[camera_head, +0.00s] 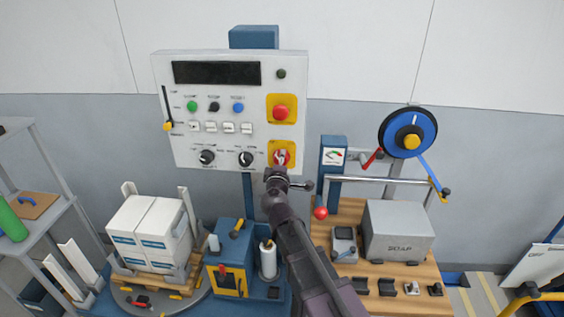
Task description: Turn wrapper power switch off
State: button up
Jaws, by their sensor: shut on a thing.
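The wrapper's white control panel (218,146) stands upright at the upper middle in the head view. The power switch (282,156) is a red rotary handle on a yellow square at the panel's lower right corner. My gripper (279,168) is up at this switch and is shut on its handle. The gripper covers the lower part of the yellow square and part of the handle. The handle looks roughly upright, but its exact angle is hard to tell behind the gripper.
A red emergency button (281,113) sits just above the switch. Two black knobs, one of them a dial (246,158), are to its left. A wooden bench (404,280) with a grey soap box (398,232) is at right. Wrapped white boxes (150,232) stand at lower left.

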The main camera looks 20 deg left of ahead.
jog(key=shift+w+n, duration=0.15)
jog(key=shift+n, duration=0.55)
jog(key=shift+a, duration=0.1)
jog(key=o, duration=1.1)
jog(key=shift+o, duration=0.2)
jog(key=v, duration=1.2)
